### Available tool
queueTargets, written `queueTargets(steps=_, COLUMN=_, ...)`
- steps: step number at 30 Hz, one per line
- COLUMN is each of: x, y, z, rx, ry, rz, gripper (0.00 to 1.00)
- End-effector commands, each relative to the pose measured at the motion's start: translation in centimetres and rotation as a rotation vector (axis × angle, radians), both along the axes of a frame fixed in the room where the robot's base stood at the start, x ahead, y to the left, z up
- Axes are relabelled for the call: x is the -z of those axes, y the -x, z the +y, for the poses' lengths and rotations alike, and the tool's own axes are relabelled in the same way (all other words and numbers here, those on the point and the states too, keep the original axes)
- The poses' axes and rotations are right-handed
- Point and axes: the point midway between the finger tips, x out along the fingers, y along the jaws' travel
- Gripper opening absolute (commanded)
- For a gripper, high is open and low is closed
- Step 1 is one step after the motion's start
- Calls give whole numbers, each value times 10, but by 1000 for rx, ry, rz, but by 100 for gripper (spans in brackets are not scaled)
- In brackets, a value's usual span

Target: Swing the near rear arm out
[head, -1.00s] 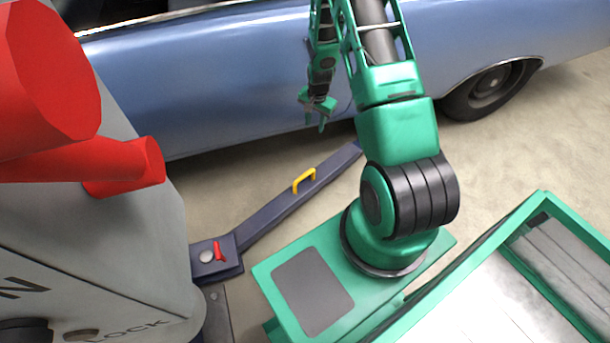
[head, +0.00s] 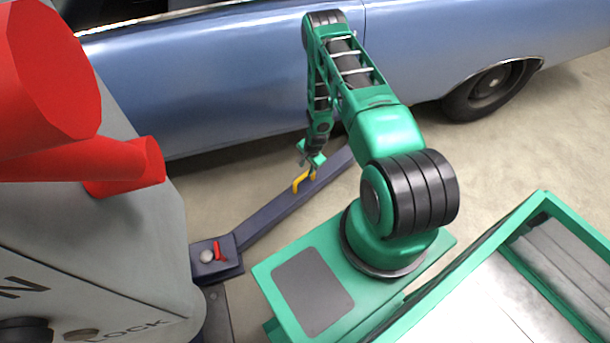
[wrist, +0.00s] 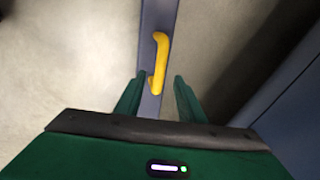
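The near rear arm (head: 275,208) is a long dark blue-grey lift arm. It runs low over the floor from its pivot at the lift post up and right, its far end beneath the blue car. A yellow handle (head: 298,184) stands on it; the handle also shows in the wrist view (wrist: 158,60). A red lever (head: 219,251) sits at the pivot end. My gripper (head: 311,172) is over the arm at the handle's far end. In the wrist view my gripper (wrist: 157,100) is open, with a finger on each side of the handle's near end. I cannot tell whether they touch.
The blue car (head: 230,75) stands above and behind the arm, its side close to my arm. A grey post (head: 120,240) with red cylinders fills the left. Pale floor (head: 300,228) is open on the near side of the lift arm.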

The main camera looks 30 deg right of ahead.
Motion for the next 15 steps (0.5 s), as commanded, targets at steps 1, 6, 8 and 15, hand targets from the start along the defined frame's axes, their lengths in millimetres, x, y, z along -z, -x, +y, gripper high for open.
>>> queueTargets(steps=1, x=10, y=-1, z=1, rx=-1, ry=0, rz=2, gripper=36)
queueTargets(steps=6, x=37, y=-7, z=1, rx=-1, ry=0, rz=1, gripper=36)
queueTargets(steps=8, x=45, y=-8, z=2, rx=-2, ry=1, rz=1, gripper=36)
queueTargets(steps=15, x=66, y=-13, z=1, rx=-1, ry=1, rz=1, gripper=36)
